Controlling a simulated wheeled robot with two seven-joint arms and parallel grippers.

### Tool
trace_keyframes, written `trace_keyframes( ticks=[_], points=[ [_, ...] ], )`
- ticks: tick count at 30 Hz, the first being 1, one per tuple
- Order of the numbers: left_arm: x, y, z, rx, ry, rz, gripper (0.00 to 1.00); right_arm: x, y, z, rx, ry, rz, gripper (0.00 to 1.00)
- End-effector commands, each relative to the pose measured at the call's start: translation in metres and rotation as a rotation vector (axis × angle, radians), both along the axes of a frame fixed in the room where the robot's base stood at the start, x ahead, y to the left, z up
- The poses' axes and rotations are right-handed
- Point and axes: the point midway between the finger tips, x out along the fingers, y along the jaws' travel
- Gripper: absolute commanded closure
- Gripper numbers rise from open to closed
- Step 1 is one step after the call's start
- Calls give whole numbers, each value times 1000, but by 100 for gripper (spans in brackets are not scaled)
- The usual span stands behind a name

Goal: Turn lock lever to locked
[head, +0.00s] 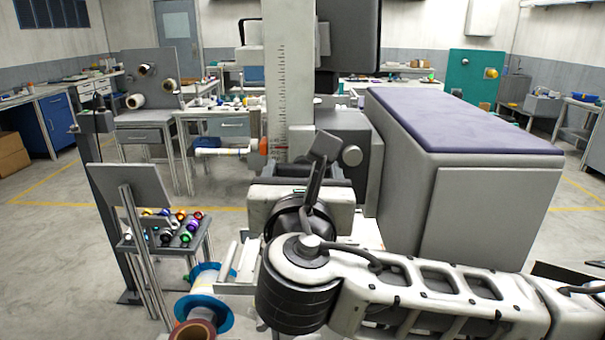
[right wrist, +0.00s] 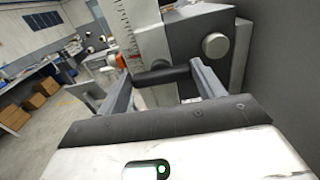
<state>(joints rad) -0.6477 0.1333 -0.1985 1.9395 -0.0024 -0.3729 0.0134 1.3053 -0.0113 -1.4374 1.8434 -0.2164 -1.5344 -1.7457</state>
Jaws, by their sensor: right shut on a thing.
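In the right wrist view, a dark bar, which looks like the lock lever (right wrist: 158,76), lies across between the two grey fingers of my right gripper (right wrist: 163,73). The fingers are shut on it, one at each end. Beyond it stands a grey machine block (right wrist: 185,42) with a round knob (right wrist: 215,45). I cannot read the locked mark. My left gripper is not in view.
A white scaled column (head: 277,90) rises beside the block. A grey cabinet with a purple top (head: 465,120) stands close on the right. A blue-flanged reel (head: 206,300) is at lower left, near a small table of coloured spools (head: 170,232). Floor at left is open.

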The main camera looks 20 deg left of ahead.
Motion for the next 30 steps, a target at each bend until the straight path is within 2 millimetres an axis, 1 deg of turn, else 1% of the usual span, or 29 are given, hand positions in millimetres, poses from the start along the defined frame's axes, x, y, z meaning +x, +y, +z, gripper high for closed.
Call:
trace_keyframes(
  ticks=[8,30],
  points=[
    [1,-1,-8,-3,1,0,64,0,-1,-3,142,43,-2,55],
    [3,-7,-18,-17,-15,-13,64,1,-4,-5,807,236,-3,55]
  ],
)
